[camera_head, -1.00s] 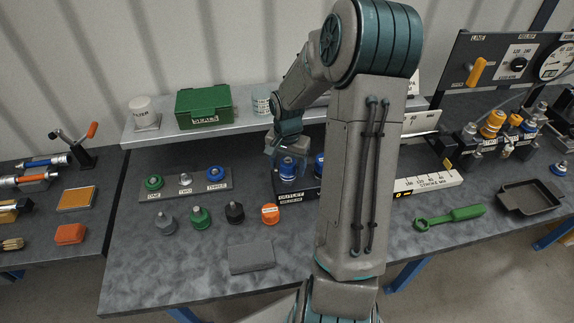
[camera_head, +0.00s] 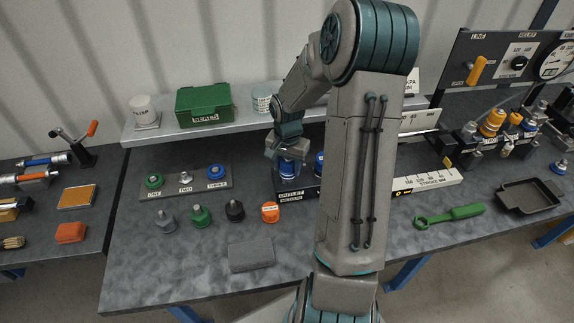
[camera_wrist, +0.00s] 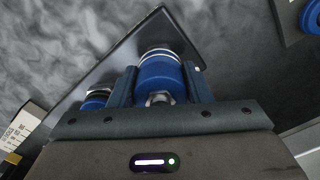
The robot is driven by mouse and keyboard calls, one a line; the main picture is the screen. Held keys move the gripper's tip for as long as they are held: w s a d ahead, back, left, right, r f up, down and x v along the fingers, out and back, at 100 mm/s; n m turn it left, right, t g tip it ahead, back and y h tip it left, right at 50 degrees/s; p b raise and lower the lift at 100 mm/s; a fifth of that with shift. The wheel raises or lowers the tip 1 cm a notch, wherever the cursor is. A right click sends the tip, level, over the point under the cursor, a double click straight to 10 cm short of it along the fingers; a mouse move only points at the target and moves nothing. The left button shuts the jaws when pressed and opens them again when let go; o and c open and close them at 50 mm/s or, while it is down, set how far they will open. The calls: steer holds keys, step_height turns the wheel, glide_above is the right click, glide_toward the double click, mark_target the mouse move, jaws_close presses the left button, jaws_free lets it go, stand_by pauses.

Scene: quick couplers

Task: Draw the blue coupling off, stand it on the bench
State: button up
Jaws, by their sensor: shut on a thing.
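The blue coupling (camera_head: 288,171) stands at the black outlet block (camera_head: 297,195), with my gripper (camera_head: 286,156) over it from above. In the wrist view the blue coupling (camera_wrist: 160,75) lies between the two fingers of my gripper (camera_wrist: 160,88), which are shut on its sides. A silver collar shows at one end of it and a metal nut at the other. I cannot tell whether it is still seated on the block. A second blue coupling (camera_wrist: 94,100) is beside it on the same block, partly hidden by my arm in the head view (camera_head: 319,165).
A grey pad (camera_head: 251,254) lies near the front edge. A green spanner (camera_head: 449,217) and black tray (camera_head: 530,196) are at right.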

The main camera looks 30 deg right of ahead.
steer(key=shift+r+p, duration=1.35)
steer(key=shift+r, duration=0.85)
steer(key=shift+r+p, duration=1.25)
steer(key=shift+r, duration=0.75)
steer(key=s+d+f, duration=0.2)
steer(key=s+d, duration=0.2)
steer(key=s, duration=0.4)
steer(key=s+d+f, duration=0.2)
steer(key=s+d, duration=0.2)
steer(key=s, duration=0.4)
steer(key=s+d+f, duration=0.3)
steer(key=s, duration=0.5)
steer(key=shift+s+d, duration=0.15)
steer(key=shift+d, duration=0.25)
step_height(320, 180, down, 8)
steer(key=b, duration=0.7)
steer(key=shift+r, duration=0.25)
